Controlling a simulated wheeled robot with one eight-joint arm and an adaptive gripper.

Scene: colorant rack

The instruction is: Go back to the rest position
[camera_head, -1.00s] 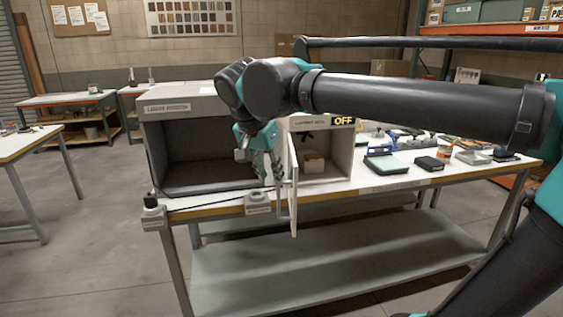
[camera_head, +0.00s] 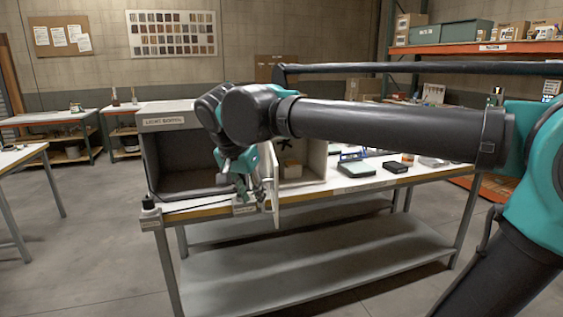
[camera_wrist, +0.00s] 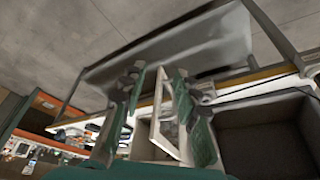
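My gripper (camera_head: 243,192) hangs in front of the bench, at the left of the small cabinet's open door (camera_head: 273,190). The wrist view shows its two green-and-grey fingers spread apart, with the gripper (camera_wrist: 158,76) open. The pale door (camera_wrist: 160,125) shows in the gap between the fingers; contact cannot be told. The small cabinet (camera_head: 318,160) stands beside a larger grey light booth (camera_head: 165,122). My arm hides part of both. The booth's dark opening also shows in the wrist view (camera_wrist: 265,150).
Side tables (camera_head: 45,117) stand at the back left.

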